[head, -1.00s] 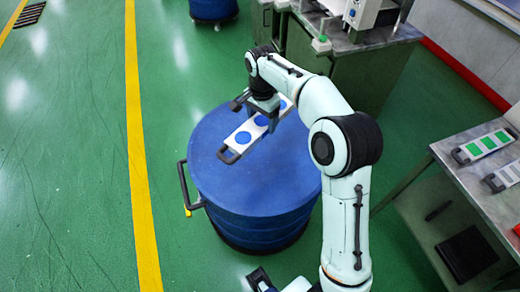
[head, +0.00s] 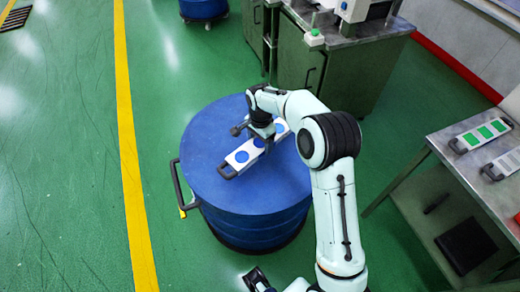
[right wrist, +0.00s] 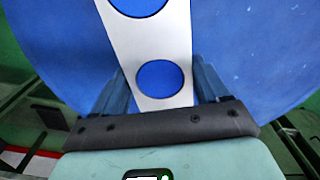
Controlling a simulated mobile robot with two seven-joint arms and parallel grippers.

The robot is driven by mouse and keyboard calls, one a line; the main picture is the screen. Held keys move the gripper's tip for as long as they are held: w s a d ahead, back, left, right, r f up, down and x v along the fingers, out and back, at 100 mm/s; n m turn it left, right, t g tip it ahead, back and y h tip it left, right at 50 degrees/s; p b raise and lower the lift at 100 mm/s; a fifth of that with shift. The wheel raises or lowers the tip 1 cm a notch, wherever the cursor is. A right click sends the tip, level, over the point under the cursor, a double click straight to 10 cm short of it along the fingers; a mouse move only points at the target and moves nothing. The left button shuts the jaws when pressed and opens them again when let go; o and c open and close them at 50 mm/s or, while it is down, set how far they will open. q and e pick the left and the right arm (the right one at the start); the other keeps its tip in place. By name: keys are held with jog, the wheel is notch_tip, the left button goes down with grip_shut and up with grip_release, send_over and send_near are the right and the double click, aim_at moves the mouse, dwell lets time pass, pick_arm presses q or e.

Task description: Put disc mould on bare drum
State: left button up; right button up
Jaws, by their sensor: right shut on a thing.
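The disc mould (head: 240,158) is a white plate with blue round discs and a dark handle at its near end. My right gripper (head: 262,137) is shut on it, over the top of the blue drum (head: 250,192). The plate looks flat and very close to the drum top; I cannot tell whether it touches. In the right wrist view the mould (right wrist: 152,40) runs between the two fingers (right wrist: 161,78), with the blue drum top (right wrist: 255,50) behind it. A dark gripper, seemingly my left one (head: 257,280), shows at the bottom edge, its jaws unclear.
A mould with green rectangles (head: 483,136) and a pale one (head: 503,165) lie on the metal table (head: 455,138) at right. A green cabinet (head: 318,72) stands behind the drum. Another blue drum (head: 204,8) is at the back.

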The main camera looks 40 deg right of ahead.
jog(key=shift+w+f, duration=0.1)
jog(key=shift+f, duration=2.15)
jog(key=shift+f+b, duration=0.1)
jog(key=shift+b, duration=0.2)
jog(key=o, duration=1.8)
jog(key=shift+f, duration=0.1)
jog(key=shift+c, duration=0.2)
notch_tip(320, 180, up, 12)
jog(key=shift+r+p, duration=0.2)
jog(key=shift+p, duration=0.55)
